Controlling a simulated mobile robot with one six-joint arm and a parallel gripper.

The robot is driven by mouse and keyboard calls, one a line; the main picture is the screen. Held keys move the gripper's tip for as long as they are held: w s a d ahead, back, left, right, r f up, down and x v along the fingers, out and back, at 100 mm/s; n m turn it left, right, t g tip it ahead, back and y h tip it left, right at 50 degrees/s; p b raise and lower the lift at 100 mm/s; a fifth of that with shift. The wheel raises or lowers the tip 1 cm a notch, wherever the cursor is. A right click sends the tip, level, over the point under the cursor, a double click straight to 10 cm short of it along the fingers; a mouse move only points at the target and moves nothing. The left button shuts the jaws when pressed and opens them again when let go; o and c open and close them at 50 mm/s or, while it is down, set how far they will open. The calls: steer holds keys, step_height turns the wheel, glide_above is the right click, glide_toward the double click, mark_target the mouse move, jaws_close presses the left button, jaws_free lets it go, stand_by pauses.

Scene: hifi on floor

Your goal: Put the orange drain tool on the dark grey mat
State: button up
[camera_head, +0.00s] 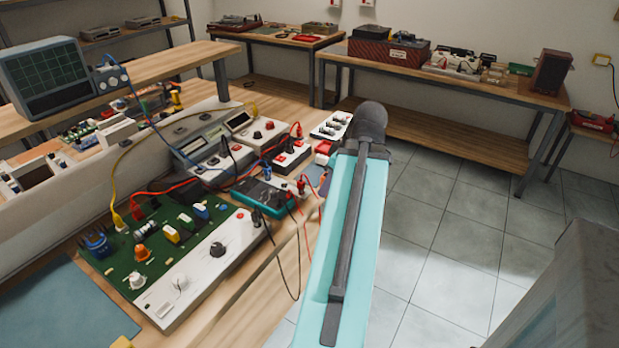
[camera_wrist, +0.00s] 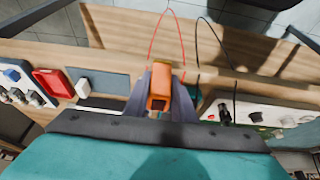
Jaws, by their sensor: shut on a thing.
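The orange drain tool (camera_wrist: 159,88) is between the two dark fingers of my gripper (camera_wrist: 160,92) in the wrist view. My gripper is shut on it, above the workbench near its edge. A flat dark grey mat (camera_wrist: 112,83) lies on the bench just left of the gripper in the wrist view, apart from the tool as seen. In the head view my teal arm hides most of the gripper and the tool. A small grey-blue patch of the mat (camera_head: 313,172) seems to show left of my arm there.
Red and black leads loop near the gripper. A green circuit board (camera_head: 150,245) and several instruments crowd the bench. A blue mat (camera_head: 60,312) lies at the front left. Tiled floor (camera_head: 455,215) is clear.

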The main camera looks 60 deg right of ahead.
steer(key=shift+w+d+r+p, duration=0.1)
steer(key=shift+w+r+p, duration=0.05)
steer(key=shift+p, duration=0.55)
steer(key=shift+d+p, duration=0.1)
steer(key=shift+p, duration=0.25)
steer(key=p, duration=0.2)
steer(key=shift+w+d+p, duration=0.3)
steer(key=shift+w+p, duration=0.05)
steer(key=shift+w, duration=0.05)
steer(key=w+p, duration=0.1)
steer(key=p, duration=0.3)
steer(key=shift+d, duration=0.35)
steer(key=w+d+p, duration=0.1)
steer(key=w+d, duration=0.2)
steer(key=w+d+f+p, duration=0.1)
steer(key=w+d, duration=0.1)
steer(key=w, duration=0.1)
steer(key=w+d+p, duration=0.1)
steer(key=w+d, duration=0.2)
steer(key=w, duration=0.1)
steer(key=shift+d+f, duration=0.3)
steer(key=shift+f, duration=0.05)
steer(key=shift+f, duration=0.15)
steer(key=shift+f+p, duration=0.6)
steer(key=shift+f, duration=1.05)
steer(key=shift+f, duration=0.15)
